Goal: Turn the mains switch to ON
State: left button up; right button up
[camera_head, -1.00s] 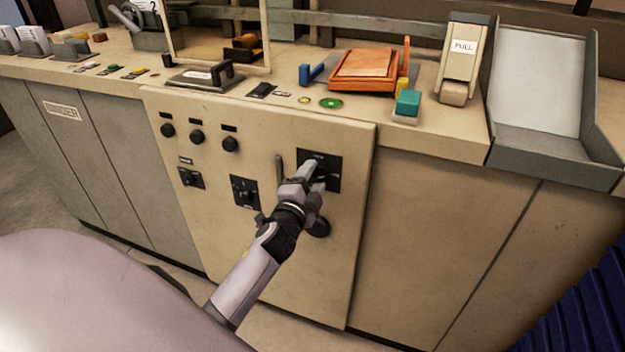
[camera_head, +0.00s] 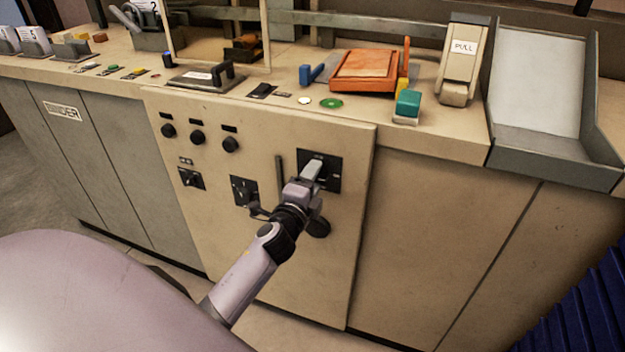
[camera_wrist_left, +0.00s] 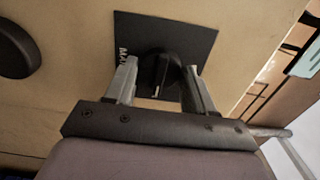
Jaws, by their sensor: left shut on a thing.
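The mains switch is a black rotary knob (camera_wrist_left: 158,68) on a square black plate (camera_head: 333,164) on the front of the beige cabinet. The plate also shows in the left wrist view (camera_wrist_left: 195,32), with part of a white label starting "MA". My left gripper (camera_wrist_left: 160,88) is shut on the knob, one finger on each side. A small white mark shows on the knob's near side. In the head view my left gripper (camera_head: 312,172) covers the knob, so its setting cannot be read there. My right gripper is not in view.
A round black knob (camera_head: 318,228) sits below the plate, close to my wrist. A vertical handle (camera_head: 279,178) and another black switch plate (camera_head: 244,191) are to the left. The worktop above holds an orange tray (camera_head: 365,70), a green button block (camera_head: 407,104) and small lamps.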

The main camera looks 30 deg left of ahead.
pick_arm(q)
jog(key=o, duration=1)
jog(key=shift+s, duration=0.1)
jog(key=shift+v, duration=3.5)
jog(key=s+d+f+n+g+h+p, duration=0.1)
jog(key=s+d+f+n+g+h, duration=0.1)
jog(key=s+d+f+n, duration=0.2)
jog(key=s+d+f+n+g+h+p, duration=0.1)
jog(key=s+d+f+n, duration=0.3)
jog(key=s, duration=0.5)
jog(key=s+d+f+n+g+h+p, duration=0.1)
jog(key=s+d+f+n+g+h, duration=0.2)
jog(key=s+d+f+n+g, duration=0.1)
jog(key=shift+s+d+f+n+h, duration=0.15)
jog(key=shift+s+d+f+n, duration=0.1)
jog(key=shift+s+f, duration=0.4)
jog(key=shift+s+d+f+n+h, duration=0.15)
jog(key=shift+s+d+f+n, duration=0.1)
jog(key=shift+s+f, duration=0.4)
